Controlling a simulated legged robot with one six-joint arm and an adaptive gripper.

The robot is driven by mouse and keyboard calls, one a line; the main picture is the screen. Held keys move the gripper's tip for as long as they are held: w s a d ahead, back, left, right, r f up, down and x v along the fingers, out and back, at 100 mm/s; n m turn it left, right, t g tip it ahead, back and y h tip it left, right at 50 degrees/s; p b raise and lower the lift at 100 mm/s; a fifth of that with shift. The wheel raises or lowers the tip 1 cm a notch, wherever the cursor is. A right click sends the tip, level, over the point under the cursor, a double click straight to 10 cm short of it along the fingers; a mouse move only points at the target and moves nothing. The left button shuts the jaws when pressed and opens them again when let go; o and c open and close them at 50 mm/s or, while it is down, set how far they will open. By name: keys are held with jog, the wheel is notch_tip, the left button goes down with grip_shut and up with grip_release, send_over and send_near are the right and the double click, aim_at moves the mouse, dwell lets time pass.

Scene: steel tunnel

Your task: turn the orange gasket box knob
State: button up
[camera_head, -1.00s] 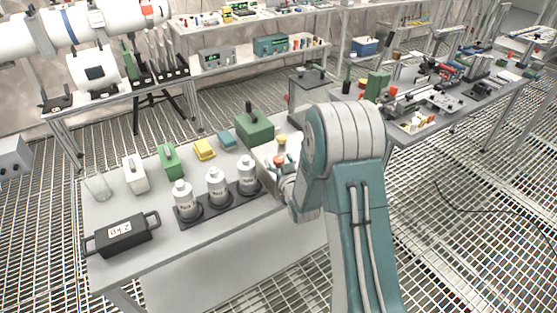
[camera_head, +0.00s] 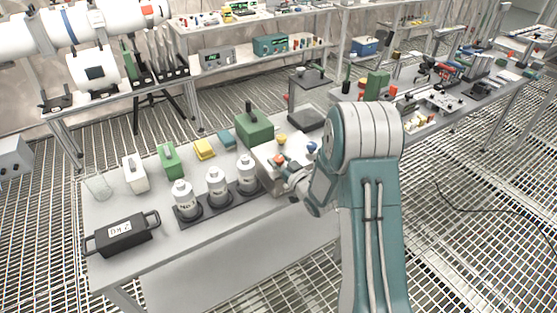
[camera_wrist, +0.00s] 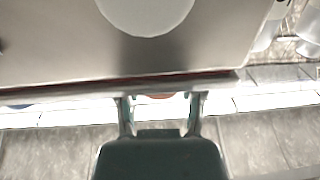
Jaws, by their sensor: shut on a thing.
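The gasket box is a pale box (camera_head: 266,157) on the near bench, with small coloured knobs on top. The orange knob (camera_head: 279,160) is at its near side, close to my gripper (camera_head: 286,171). A yellow knob (camera_head: 281,139) and a blue knob (camera_head: 311,147) stand farther back. In the wrist view my gripper (camera_wrist: 160,100) has a finger on each side of the orange knob (camera_wrist: 158,96), a thin orange sliver, and is shut on it. The fingertips and most of the knob are hidden or washed out by glare.
White bottles (camera_head: 216,186) in a dark rack stand just left of the box. A green box (camera_head: 255,128) is behind it. A black handled case (camera_head: 121,238) sits at the bench's left front. My arm covers the bench's right end.

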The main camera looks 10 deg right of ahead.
jog(key=n+g+y, duration=0.1)
jog(key=n+y, duration=0.1)
jog(key=n+g+y, duration=0.1)
jog(key=g+y, duration=0.1)
jog(key=y, duration=0.1)
jog(key=shift+w+d+n, duration=0.1)
jog(key=shift+w+n, duration=0.05)
jog(key=shift+n, duration=0.25)
jog(key=shift+n+g+y, duration=2)
jog(key=shift+g+y, duration=0.1)
jog(key=shift+g, duration=0.3)
jog(key=shift+r+g, duration=0.1)
jog(key=shift+g, duration=0.2)
jog(key=o, duration=1.2)
jog(key=v, duration=1.1)
jog(key=shift+d+f, duration=0.3)
jog(key=shift+d, duration=0.1)
